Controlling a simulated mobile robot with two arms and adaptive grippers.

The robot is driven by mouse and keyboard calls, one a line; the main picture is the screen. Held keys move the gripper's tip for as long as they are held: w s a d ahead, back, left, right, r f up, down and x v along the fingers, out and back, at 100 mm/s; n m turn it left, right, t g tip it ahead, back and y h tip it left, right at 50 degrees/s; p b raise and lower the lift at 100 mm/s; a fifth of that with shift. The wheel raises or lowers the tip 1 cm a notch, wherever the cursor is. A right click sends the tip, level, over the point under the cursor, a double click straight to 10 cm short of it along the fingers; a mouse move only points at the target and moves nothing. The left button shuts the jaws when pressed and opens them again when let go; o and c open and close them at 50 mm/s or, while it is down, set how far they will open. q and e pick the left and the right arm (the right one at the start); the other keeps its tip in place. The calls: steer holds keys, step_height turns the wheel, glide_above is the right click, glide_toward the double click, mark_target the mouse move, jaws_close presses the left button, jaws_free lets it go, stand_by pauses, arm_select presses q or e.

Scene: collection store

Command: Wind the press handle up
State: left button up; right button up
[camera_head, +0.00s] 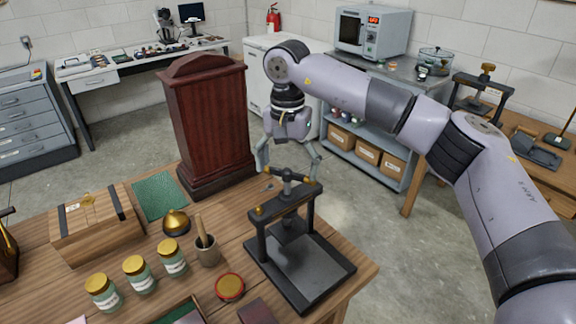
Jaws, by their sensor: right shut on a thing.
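A small dark metal press (303,258) stands on the wooden table near its right corner. It has a flat base, two posts and a crossbeam with brass-coloured fittings. The press handle (291,177) is a short bar on top of the screw, above the crossbeam. My right gripper (288,171) comes down from above, with one finger at each side of the handle. It is shut on the handle. The lower part of the screw is partly hidden behind the crossbeam. My left gripper is not in view.
A tall dark red wooden case (209,125) stands just left of my right gripper. A mortar with pestle (207,250), a red-rimmed round tin (229,287) and several gold-lidded jars (138,275) stand left of the press. A second press (482,92) stands on the right bench.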

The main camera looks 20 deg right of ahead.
mark_target(287, 170)
steer(key=n, duration=0.6)
steer(key=shift+s+f, duration=0.15)
steer(key=shift+f, duration=0.2)
steer(key=n, duration=0.5)
steer(key=shift+n, duration=0.4)
steer(key=shift+a, duration=0.1)
steer(key=o, duration=0.7)
steer(key=shift+o, duration=0.4)
steer(key=shift+r, duration=0.2)
steer(key=shift+r, duration=0.15)
step_height(287, 170, up, 12)
steer(key=shift+f, duration=0.2)
